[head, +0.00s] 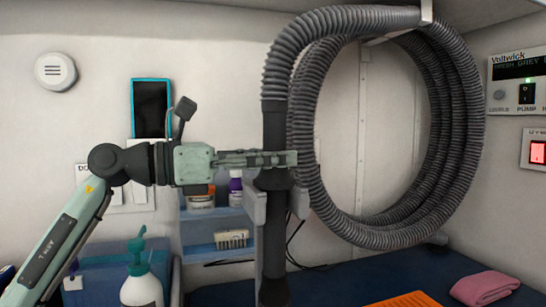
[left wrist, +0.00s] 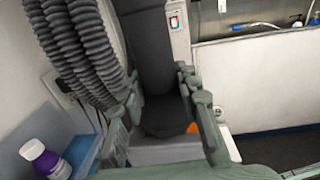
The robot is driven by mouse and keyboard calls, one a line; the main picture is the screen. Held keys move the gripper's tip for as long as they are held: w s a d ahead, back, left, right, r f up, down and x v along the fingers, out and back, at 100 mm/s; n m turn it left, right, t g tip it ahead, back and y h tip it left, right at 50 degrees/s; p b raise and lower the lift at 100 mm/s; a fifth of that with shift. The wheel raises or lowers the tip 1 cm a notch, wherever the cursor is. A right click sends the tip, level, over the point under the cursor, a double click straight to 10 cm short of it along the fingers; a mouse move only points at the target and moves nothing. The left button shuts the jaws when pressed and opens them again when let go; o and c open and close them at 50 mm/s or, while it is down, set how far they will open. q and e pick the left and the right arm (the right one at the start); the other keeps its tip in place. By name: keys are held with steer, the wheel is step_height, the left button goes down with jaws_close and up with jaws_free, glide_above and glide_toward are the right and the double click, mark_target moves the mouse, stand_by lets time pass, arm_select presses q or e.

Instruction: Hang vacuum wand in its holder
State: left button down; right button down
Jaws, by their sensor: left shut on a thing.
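The vacuum wand (head: 273,130) is a dark, upright tube joined at its top to a ribbed grey hose (head: 466,130). My left gripper (head: 284,158) is shut on the wand from the left, just above a wider dark collar. In the left wrist view the wand (left wrist: 150,55) runs between the two fingers (left wrist: 166,122). The holder (head: 299,203) is a grey bracket; its prongs show on either side of the wand, just below the collar. Whether the collar rests on the holder or hangs slightly above it, I cannot tell. My right gripper is out of view.
A pump bottle (head: 142,280) stands at lower left. A pink towel (head: 485,287) lies at lower right.

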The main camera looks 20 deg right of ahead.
arm_select(q)
steer(key=shift+r, duration=0.15)
steer(key=c, duration=1)
jaws_free()
steer(key=o, duration=0.6)
steer(key=shift+a, duration=0.15)
steer(key=shift+s+a+b, duration=0.15)
steer(key=shift+a+b, duration=0.3)
steer(key=shift+a, duration=1.15)
steer(key=shift+s+a+b, duration=0.2)
steer(key=shift+a+b, duration=0.3)
steer(key=shift+a, duration=1.15)
steer(key=shift+s+a+b, duration=0.15)
steer(key=shift+a+b, duration=0.3)
steer(key=shift+a, duration=1.15)
